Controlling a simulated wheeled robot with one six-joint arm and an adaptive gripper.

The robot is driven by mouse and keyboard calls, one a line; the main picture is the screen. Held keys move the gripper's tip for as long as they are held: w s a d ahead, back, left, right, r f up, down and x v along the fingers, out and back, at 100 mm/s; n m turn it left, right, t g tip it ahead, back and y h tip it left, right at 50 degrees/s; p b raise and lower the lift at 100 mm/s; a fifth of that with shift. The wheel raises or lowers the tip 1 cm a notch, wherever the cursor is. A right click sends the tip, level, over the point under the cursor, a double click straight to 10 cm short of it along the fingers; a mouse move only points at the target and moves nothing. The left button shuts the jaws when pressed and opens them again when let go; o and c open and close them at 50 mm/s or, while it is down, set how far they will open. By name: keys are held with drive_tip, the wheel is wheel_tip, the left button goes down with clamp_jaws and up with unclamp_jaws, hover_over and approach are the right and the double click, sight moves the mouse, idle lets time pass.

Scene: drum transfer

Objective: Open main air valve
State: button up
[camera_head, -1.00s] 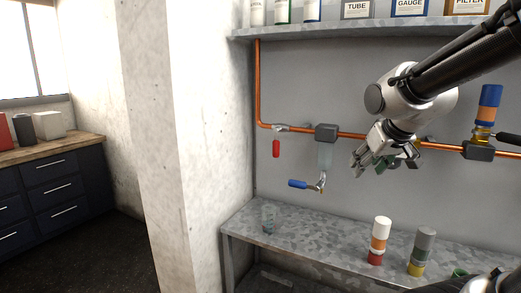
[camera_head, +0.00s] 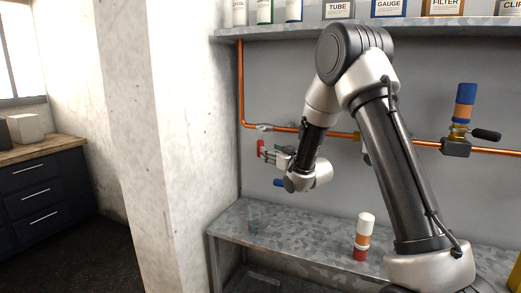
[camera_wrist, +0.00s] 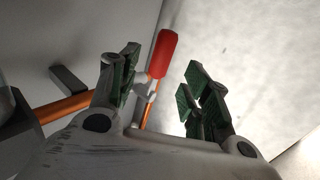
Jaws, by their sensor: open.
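The valve with the red handle (camera_head: 261,148) sits at the left end of the copper pipe (camera_head: 241,85), its handle hanging down. In the wrist view the red handle (camera_wrist: 163,53) shows between and beyond my open fingers, nearer the left one. My gripper (camera_head: 267,154) is open and empty, right at the handle in the head view. In the wrist view my gripper (camera_wrist: 165,88) shows green-padded fingers spread apart. I cannot tell whether a finger touches the handle. My wrist hides part of the pipe and the fitting behind it.
Another valve with a black handle (camera_head: 486,134) is on the pipe at right. A concrete pillar (camera_head: 165,120) stands close on the left.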

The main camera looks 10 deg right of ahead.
sight(260, 143)
drive_tip(key=x, duration=0.8)
drive_tip(key=shift+a, duration=0.1)
clamp_jaws()
